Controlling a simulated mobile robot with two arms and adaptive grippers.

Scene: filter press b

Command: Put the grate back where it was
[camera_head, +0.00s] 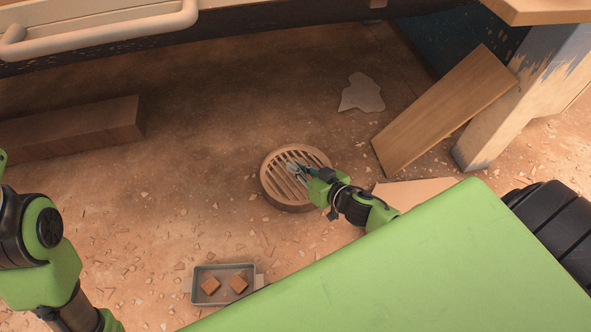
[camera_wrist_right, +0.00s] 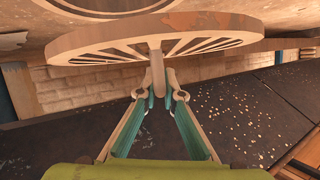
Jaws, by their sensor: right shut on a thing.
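The grate (camera_head: 288,199) is a round, tan, slotted disc near the middle of the head view. My right gripper (camera_head: 299,171) reaches over it from the lower right. In the right wrist view the grate (camera_wrist_right: 200,36) is seen edge-on, with a post-like handle (camera_wrist_right: 157,75) standing out from its middle. The right fingers (camera_wrist_right: 160,95) are shut on this handle. A round outline (camera_wrist_right: 72,25) shows on the surface beyond the grate; I cannot tell whether it is a recess. In the head view the grate hides the floor under it. My left gripper is out of view.
A small grey tray (camera_head: 225,269) with two brown blocks lies on the debris-strewn floor. A plank (camera_head: 445,110) leans by a pale post (camera_head: 510,95) at right. A beam (camera_head: 70,128) lies left. A white scrap (camera_head: 361,93) lies behind. Floor left of the grate is fairly open.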

